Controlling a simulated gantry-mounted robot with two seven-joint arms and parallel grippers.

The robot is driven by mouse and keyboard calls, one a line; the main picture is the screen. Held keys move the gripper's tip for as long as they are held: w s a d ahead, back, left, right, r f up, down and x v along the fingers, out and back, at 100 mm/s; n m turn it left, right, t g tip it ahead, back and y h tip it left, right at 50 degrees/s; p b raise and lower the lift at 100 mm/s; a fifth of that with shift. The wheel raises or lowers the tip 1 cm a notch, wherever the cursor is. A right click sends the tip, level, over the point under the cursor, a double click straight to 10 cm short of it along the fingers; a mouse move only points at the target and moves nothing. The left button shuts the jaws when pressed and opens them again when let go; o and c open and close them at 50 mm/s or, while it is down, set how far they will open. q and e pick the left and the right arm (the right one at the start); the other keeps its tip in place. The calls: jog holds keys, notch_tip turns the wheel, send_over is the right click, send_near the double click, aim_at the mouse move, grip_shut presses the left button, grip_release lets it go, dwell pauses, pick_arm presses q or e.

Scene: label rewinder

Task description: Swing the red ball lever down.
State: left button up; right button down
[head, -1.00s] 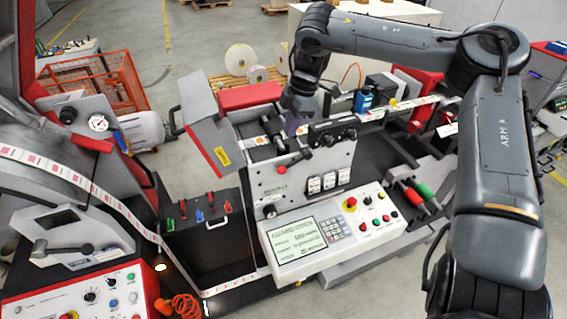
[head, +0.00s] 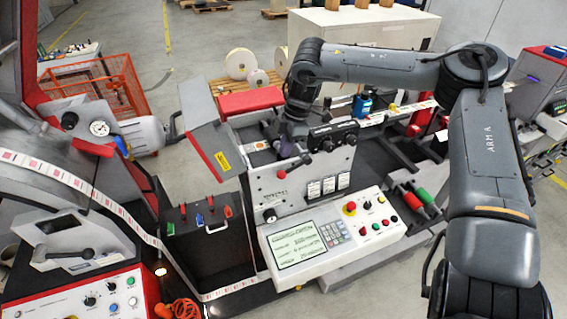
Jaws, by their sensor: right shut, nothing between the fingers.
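The red ball (head: 283,174) sits at the lower left end of a short dark lever on the front of the grey machine panel (head: 310,187). The lever slants up to the right from the ball toward the panel. My right gripper (head: 290,148) hangs from above, shut and empty, its fingertips just above the lever and ball. I cannot tell whether they touch the lever. My right wrist hides part of the machine behind it. My left gripper is not in view.
Black knobs (head: 333,140) sit right of the lever on the same machine. Below is a control console (head: 330,240) with a screen and buttons. A grey guard with a red edge (head: 210,140) stands to the left. A blue bottle (head: 362,106) stands behind on the right.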

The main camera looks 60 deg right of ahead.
aim_at(282, 172)
jog(key=x, duration=0.2)
jog(key=p+x, duration=0.1)
jog(key=x, duration=0.3)
jog(key=shift+s+d+f+p, duration=0.1)
jog(key=shift+d+f+p, duration=0.2)
jog(key=shift+d, duration=0.05)
jog(key=shift+d+f, duration=0.2)
jog(key=shift+f, duration=0.55)
